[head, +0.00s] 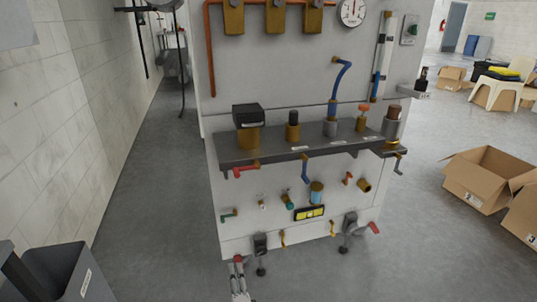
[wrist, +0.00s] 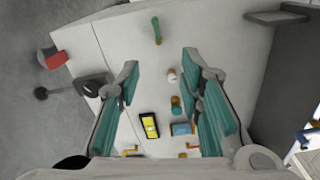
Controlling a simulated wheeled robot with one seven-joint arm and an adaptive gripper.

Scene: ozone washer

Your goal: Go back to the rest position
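My gripper (head: 240,290) is at the bottom edge of the head view, low in front of the panel's lower left corner; only part of it shows there. In the wrist view my gripper (wrist: 160,64) has its two teal-padded fingers spread wide, with nothing between them. It faces the white washer panel (head: 245,240). Past and between the fingers, the wrist view shows a green handle (wrist: 156,30), a white knob (wrist: 171,75), a teal knob (wrist: 175,103) and a yellow level (wrist: 149,125). Contact with the panel cannot be told.
A dark shelf (head: 300,150) with valves juts from the panel. A grey bin (head: 65,270) stands at left, cardboard boxes (head: 485,178) at right. Floor between is clear.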

